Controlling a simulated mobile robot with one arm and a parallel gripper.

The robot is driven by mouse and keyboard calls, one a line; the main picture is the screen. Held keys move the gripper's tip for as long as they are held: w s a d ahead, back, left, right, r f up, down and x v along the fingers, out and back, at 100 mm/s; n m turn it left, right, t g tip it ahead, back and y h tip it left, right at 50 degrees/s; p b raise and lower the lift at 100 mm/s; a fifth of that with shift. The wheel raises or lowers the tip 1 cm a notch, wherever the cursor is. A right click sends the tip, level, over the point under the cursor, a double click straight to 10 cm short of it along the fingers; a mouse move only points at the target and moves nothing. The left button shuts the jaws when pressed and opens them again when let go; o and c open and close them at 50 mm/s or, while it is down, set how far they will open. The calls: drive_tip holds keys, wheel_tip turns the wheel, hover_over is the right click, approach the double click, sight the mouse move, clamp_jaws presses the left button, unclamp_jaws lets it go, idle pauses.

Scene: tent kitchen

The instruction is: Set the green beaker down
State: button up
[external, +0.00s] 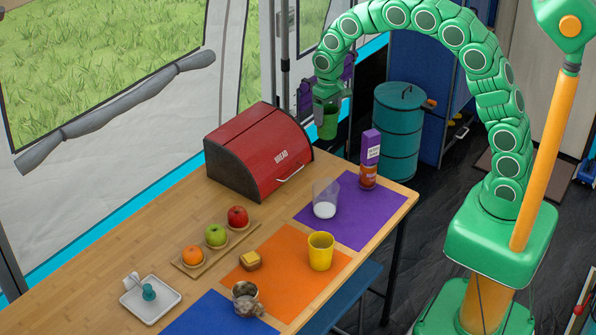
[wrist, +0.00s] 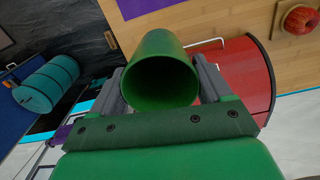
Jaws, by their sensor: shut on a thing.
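My gripper (external: 325,98) is high above the far right end of the table, beyond the purple mat. It is shut on the green beaker (external: 328,126), which hangs below it in the air. In the wrist view the green beaker (wrist: 164,68) sits between the two grey fingers of my gripper (wrist: 165,88), its open mouth facing the camera. The inside that shows looks empty.
A teal barrel (external: 398,130) stands beyond.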

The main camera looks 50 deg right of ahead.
drive_tip(key=s+a+n, duration=0.1)
drive_tip(key=s+a, duration=2)
drive_tip(key=a, duration=0.2)
drive_tip(key=shift+w+a+f, duration=1.3)
drive_tip(key=shift+w+f, duration=0.65)
drive_tip(key=shift+f, duration=1.1)
drive_tip(key=shift+w+a+f, duration=1.25)
drive_tip(key=shift+w+f, duration=0.65)
drive_tip(key=shift+f, duration=1.1)
drive_tip(key=shift+w+a+f, duration=1.3)
drive_tip(key=shift+w+f, duration=0.65)
drive_tip(key=shift+f, duration=1.1)
drive_tip(key=o, duration=1)
drive_tip(key=shift+f, duration=0.1)
drive_tip(key=shift+c, duration=0.2)
